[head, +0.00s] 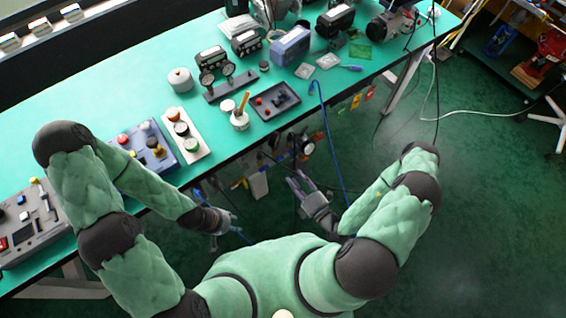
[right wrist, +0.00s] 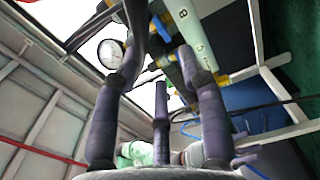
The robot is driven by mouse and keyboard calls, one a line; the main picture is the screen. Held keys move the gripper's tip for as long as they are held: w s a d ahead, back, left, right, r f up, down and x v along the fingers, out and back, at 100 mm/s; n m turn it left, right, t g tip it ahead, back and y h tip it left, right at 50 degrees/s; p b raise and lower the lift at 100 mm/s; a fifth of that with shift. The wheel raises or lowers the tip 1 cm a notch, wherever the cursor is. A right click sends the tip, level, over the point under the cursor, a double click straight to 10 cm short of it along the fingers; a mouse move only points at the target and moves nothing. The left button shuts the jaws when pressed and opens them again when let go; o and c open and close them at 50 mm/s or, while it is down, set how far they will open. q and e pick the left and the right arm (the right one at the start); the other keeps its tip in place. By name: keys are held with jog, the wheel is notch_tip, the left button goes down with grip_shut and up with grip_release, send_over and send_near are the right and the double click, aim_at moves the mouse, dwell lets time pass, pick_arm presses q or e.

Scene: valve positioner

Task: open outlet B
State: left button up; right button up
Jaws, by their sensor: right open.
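A pale panel with the letter B (right wrist: 182,14) shows at the top of the right wrist view, beyond my right gripper (right wrist: 162,58). A blue lever-like part (right wrist: 159,27) and yellow fittings (right wrist: 188,26) are beside it; which one is outlet B's handle I cannot tell. My right gripper's purple-grey fingers are spread and nothing shows held between them. In the head view it (head: 296,184) hangs below the bench's front edge, near small hardware there. My left gripper (head: 230,220) is lower left of it, also off the bench edge; its fingers are too small to read.
A round white gauge (right wrist: 110,53) is left of the fingers in the wrist view. The green bench (head: 110,85) carries several devices, including a small tray (head: 276,101). A blue hose (head: 328,130) hangs over its edge near my right gripper. The floor at right is mostly open.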

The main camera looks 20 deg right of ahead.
aim_at(279, 159)
jog(key=b+x, duration=0.1)
jog(key=x, duration=0.7)
jog(key=shift+w+a, duration=0.2)
jog(key=shift+w, duration=0.1)
jog(key=shift+c, duration=0.3)
grip_shut()
